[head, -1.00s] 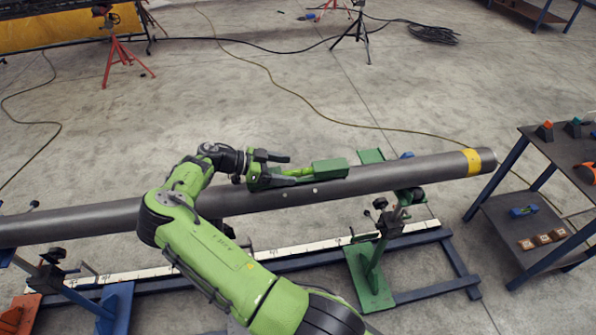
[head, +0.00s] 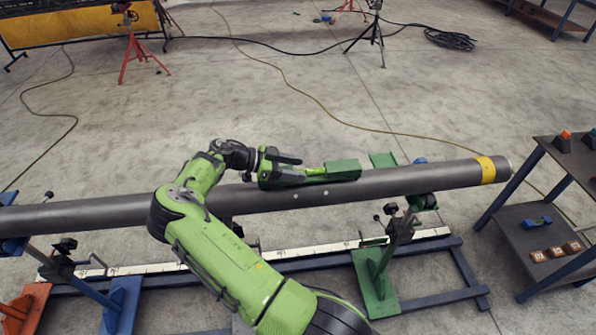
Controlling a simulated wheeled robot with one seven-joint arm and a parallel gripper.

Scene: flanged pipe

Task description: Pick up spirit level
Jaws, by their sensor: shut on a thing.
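The spirit level appears to be the long green body (head: 342,169) lying along the top of the dark pipe (head: 420,180), with a bright yellow-green part near its middle. My gripper (head: 285,167) is at its left part, shut on it, reaching in from the left. A dark finger shows along the far side of the level. The near finger is hard to make out against the green. The level looks to be at the pipe's top surface; I cannot tell whether there is a gap under it.
The pipe rests on stands with a green support (head: 375,285) and a blue one (head: 122,305). A shelved table (head: 520,250) at the right holds a blue tool with a green spot (head: 537,222) and small wooden blocks (head: 555,251). Cables cross the floor behind.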

